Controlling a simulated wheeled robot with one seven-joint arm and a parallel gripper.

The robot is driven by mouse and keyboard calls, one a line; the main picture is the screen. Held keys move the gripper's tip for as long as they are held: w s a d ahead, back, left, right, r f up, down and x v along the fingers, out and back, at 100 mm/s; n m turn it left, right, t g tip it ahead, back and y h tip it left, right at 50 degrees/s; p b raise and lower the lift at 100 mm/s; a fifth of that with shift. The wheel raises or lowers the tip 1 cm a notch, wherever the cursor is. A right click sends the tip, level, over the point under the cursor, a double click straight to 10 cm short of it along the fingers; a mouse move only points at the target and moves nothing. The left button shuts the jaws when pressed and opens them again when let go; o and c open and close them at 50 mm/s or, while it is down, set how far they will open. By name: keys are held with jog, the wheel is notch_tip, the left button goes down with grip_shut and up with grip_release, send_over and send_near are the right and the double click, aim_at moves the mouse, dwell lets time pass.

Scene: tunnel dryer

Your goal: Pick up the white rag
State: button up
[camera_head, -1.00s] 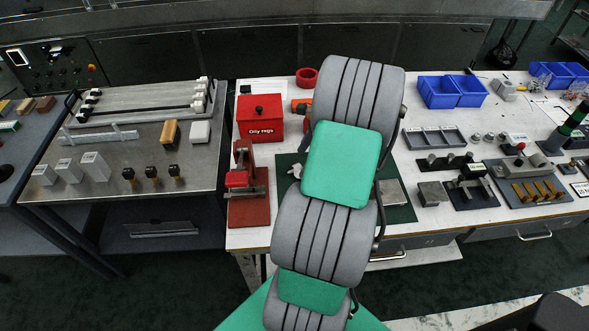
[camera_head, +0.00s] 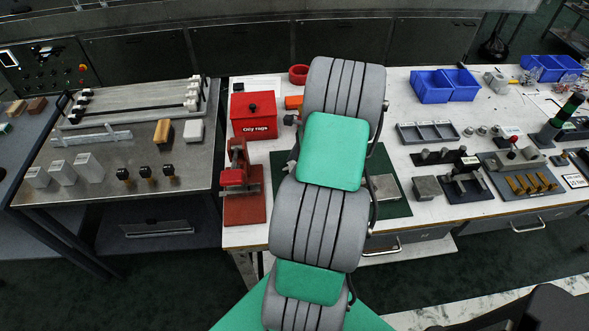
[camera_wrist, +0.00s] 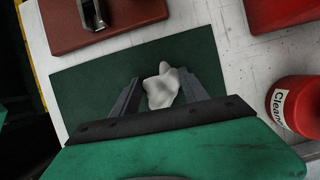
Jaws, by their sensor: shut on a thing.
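In the wrist view the white rag (camera_wrist: 162,88) is a crumpled, peaked piece of cloth between the two dark fingers of my gripper (camera_wrist: 160,84). The fingers are shut on it, and its top sticks up past them. The dark green mat (camera_wrist: 85,95) lies behind and around it; I cannot tell whether the rag touches the mat. In the head view my arm covers most of the green mat (camera_head: 398,203), and I cannot make out the rag or fingertips clearly.
A red vise (camera_head: 240,205) stands left of the mat, with the red oily rags box (camera_head: 254,128) behind it. The wrist view shows a red cleaner bottle (camera_wrist: 298,106) at right. Grey blocks (camera_head: 427,188) and blue bins (camera_head: 432,87) stand to the right.

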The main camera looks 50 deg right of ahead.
jog(key=c, duration=0.6)
jog(key=shift+r, duration=0.6)
jog(key=shift+w+d+r+p, duration=0.2)
jog(key=shift+d+r+p, duration=0.6)
jog(key=shift+d+r, duration=1.4)
jog(key=shift+w+d+r+p, duration=0.15)
jog(key=shift+d+r+p, duration=0.65)
jog(key=shift+d+r, duration=1.3)
jog(key=shift+w+d+r+p, duration=0.2)
jog(key=shift+d+r+p, duration=0.6)
jog(key=shift+d+r, duration=1.4)
jog(key=shift+d+f, duration=0.5)
jog(key=shift+f, duration=0.1)
